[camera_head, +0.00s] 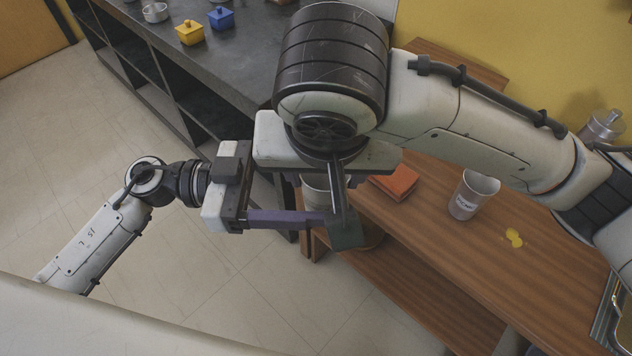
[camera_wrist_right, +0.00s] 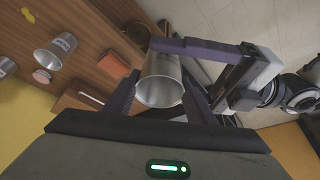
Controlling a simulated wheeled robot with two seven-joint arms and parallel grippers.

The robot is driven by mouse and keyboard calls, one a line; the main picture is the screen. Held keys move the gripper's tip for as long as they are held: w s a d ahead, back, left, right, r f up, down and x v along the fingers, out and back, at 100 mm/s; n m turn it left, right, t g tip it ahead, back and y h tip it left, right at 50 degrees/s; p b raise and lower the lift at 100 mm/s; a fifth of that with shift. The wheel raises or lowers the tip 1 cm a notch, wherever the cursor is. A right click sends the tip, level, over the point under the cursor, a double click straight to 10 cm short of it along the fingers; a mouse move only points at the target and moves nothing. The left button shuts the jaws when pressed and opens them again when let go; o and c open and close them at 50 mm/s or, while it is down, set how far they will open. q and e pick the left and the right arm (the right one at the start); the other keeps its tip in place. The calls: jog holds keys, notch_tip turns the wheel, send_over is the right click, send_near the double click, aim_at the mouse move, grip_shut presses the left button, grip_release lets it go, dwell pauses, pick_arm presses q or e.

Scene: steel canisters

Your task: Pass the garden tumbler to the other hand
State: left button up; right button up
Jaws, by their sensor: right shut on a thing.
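A grey metal tumbler (camera_wrist_right: 162,82) is held between the two fingers of my right gripper (camera_wrist_right: 160,98). In the head view the tumbler (camera_head: 316,192) shows only in part below my right gripper (camera_head: 326,183); no label on it is visible. My left gripper (camera_head: 285,205) reaches in from the left, with one purple finger passing across the tumbler's lower end. It looks open; its other finger is hidden behind my right gripper. In the right wrist view my left gripper (camera_wrist_right: 205,48) crosses beyond the tumbler. Whether it touches cannot be told.
A second labelled cup (camera_head: 474,193) stands on the wooden table (camera_head: 440,230), near an orange box (camera_head: 394,183) and a yellow item (camera_head: 514,238). A metal canister (camera_head: 602,128) is at the back right. A dark counter (camera_head: 240,55) holds yellow (camera_head: 190,32) and blue (camera_head: 221,18) pots.

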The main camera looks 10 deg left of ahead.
pick_arm(q)
jog(key=c, duration=1)
jog(key=shift+c, duration=0.9)
pick_arm(e)
jog(key=o, duration=1.1)
jog(key=shift+o, duration=0.2)
jog(key=shift+r, duration=0.1)
